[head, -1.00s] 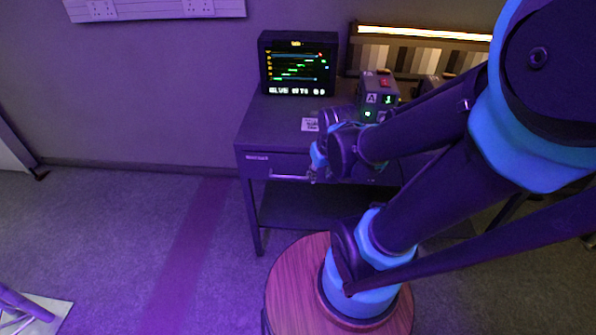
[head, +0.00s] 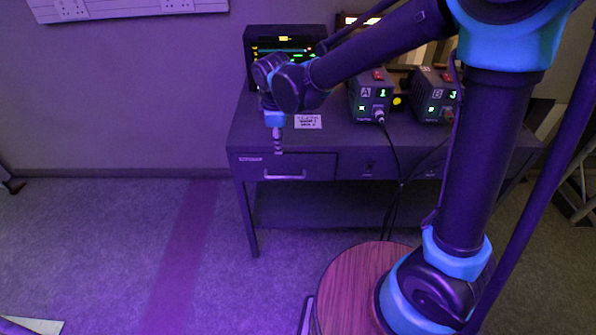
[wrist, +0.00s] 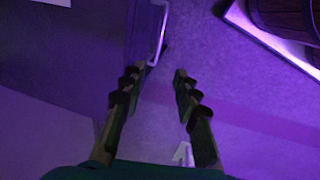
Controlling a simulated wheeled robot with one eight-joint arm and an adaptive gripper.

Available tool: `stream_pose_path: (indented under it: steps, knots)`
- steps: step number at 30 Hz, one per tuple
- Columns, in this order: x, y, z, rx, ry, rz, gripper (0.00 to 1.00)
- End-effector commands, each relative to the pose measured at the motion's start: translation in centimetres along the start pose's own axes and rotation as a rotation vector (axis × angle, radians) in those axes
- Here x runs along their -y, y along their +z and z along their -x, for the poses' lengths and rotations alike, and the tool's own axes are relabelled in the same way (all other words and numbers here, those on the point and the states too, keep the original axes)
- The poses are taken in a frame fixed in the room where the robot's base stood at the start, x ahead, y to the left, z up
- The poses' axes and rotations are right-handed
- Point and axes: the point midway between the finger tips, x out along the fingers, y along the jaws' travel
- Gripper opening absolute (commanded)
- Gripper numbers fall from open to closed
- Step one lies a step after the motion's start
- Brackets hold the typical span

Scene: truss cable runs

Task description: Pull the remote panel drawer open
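The panel drawer (head: 318,169) is at the left of the desk front in the head view and looks shut, with a small label at its upper left. Its pale bar handle (head: 284,177) runs along the lower front. My gripper (head: 278,151) points down above the handle, near the desk's front edge, apart from the handle as far as I can tell. In the wrist view my gripper (wrist: 160,71) is open and empty. The handle (wrist: 161,35) lies just beyond the fingertips, nearer the left finger. Part of the drawer front (wrist: 143,30) shows beside it.
On the desk (head: 330,140) stand a monitor (head: 285,45), box A (head: 370,97) and box B (head: 433,97), with cables hanging down in front of the desk. A white card (head: 308,121) lies near the gripper.

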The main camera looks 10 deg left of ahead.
Motion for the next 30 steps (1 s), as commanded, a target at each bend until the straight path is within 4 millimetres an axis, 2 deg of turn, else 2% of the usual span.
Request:
stream_pose_path:
  steps: [4,8,18,30]
  knots:
    - [0.1,-0.5,-0.7,0.001,-0.001,0.019,0.31]
    - [0.1,-0.5,-2.5,0.001,-0.001,0.016,0.31]
    - [0.0,-0.4,-8.5,0.000,-0.001,0.013,0.31]
    - [0.0,-0.4,-14.8,0.000,-0.001,0.013,0.31]
